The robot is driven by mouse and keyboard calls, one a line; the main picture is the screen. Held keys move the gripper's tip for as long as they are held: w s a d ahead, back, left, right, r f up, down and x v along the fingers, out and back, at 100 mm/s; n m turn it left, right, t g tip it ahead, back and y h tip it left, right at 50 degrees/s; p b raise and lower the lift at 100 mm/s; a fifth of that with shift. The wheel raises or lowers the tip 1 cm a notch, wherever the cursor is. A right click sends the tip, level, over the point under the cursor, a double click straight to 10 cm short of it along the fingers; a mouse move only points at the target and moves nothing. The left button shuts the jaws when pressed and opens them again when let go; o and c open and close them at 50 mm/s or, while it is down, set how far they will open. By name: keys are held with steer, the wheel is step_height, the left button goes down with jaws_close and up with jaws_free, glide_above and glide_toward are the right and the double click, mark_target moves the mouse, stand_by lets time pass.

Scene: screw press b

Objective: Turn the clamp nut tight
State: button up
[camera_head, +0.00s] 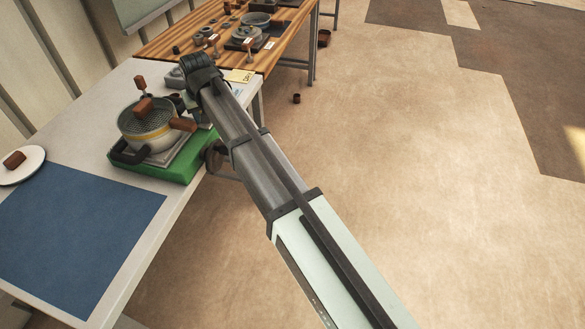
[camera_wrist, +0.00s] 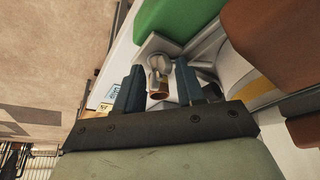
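The press (camera_head: 148,128), a round perforated vessel with a yellow band and brown handles, stands on a green base (camera_head: 150,172) at the left in the head view. In the wrist view, the green base (camera_wrist: 175,18) is at the top and the press's brown handle and yellow-banded side are at the right. My gripper (camera_wrist: 158,80) is open, its two dark fingers apart. Between them in the picture shows a small grey fitting with a brown end (camera_wrist: 158,92); I cannot tell surely that it is the clamp nut. Gaps show beside it. In the head view my arm hides the fingers.
A blue mat (camera_head: 75,235) and a white plate with a brown block (camera_head: 22,165) lie on the pale table left of the press. A wooden bench (camera_head: 270,58) with several parts stands behind. A yellow card (camera_head: 241,76) lies near my wrist. Floor at right is mostly clear.

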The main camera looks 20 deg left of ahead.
steer(key=shift+w+n, duration=0.15)
steer(key=shift+n, duration=0.25)
steer(key=v, duration=1.4)
steer(key=w+d+f+m+g+h, duration=0.1)
steer(key=w+d+f, duration=0.1)
steer(key=d+f, duration=0.5)
steer(key=w+d+f+m+h, duration=0.1)
steer(key=w+d+f, duration=0.1)
steer(key=d+f, duration=0.6)
steer(key=w+d+f+m+g, duration=0.1)
steer(key=d+f, duration=0.6)
steer(key=f, duration=1)
steer(key=shift+w+d+f+g+h, duration=0.3)
steer(key=shift+w+h, duration=0.1)
steer(key=shift+w, duration=0.3)
steer(key=s+a+r+m, duration=0.1)
steer(key=a+r, duration=1.3)
steer(key=r, duration=0.2)
steer(key=s+a+r+m, duration=0.1)
steer(key=a+r, duration=1.2)
steer(key=r, duration=0.4)
steer(key=shift+g, duration=0.3)
step_height(320, 180, down, 13)
steer(key=shift+a+r, duration=0.1)
